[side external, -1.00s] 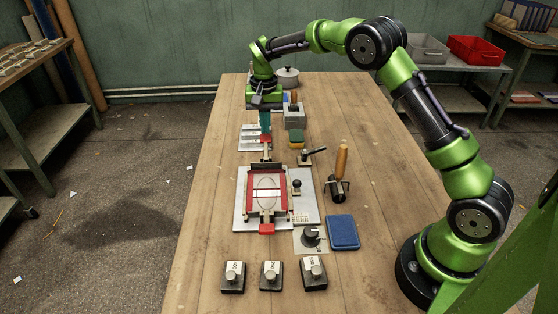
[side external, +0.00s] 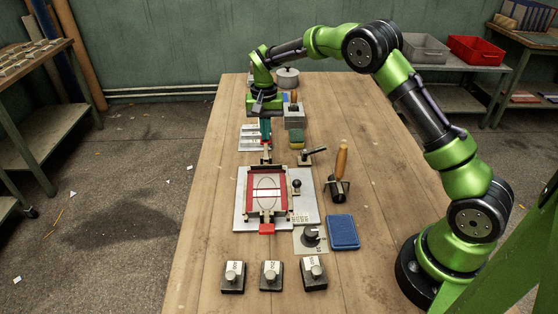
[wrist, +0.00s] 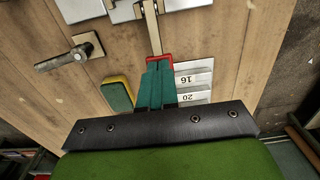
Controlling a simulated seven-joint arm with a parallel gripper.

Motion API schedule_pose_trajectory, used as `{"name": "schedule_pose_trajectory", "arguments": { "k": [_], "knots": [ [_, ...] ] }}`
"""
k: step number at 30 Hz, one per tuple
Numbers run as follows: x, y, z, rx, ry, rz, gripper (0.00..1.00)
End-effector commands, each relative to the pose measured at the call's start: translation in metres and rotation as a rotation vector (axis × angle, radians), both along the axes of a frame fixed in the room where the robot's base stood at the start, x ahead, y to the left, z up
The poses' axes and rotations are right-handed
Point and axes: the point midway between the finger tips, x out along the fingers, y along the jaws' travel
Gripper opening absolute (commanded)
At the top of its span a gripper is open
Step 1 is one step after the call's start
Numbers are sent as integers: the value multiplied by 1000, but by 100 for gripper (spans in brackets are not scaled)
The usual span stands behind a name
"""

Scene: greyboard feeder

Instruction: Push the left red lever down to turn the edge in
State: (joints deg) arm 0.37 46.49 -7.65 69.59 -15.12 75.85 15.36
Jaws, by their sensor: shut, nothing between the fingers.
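The fixture (side external: 239,215) is a pale plate with red side bars and a white sheet with an oval outline. A red lever end (wrist: 160,59) sits on a metal bar at its far side. My gripper (side external: 266,141), with teal fingers, is at this far lever end. In the wrist view my gripper (wrist: 157,76) is shut and empty, its fingers covering part of the red end; I cannot tell whether they touch it. Another red lever tab (side external: 267,229) sticks out at the fixture's near edge, clear of my gripper.
A green-yellow sponge (wrist: 117,95) and a dark-handled clamp (wrist: 66,57) lie beside my gripper. Numbered plates (wrist: 193,82) lie on its other side. A wooden-handled tool (side external: 341,160), blue pad (side external: 343,232) and dial (side external: 311,236) stand right of the fixture. Three weights (side external: 271,276) stand in front.

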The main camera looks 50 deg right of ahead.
Motion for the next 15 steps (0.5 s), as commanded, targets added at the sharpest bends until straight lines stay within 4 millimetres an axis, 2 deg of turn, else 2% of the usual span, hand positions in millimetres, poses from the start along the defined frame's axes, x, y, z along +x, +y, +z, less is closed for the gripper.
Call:
{"name": "schedule_pose_trajectory", "arguments": {
  "k": [15],
  "knots": [
    [0,1,-22,1,3,-1,0]
  ]
}}
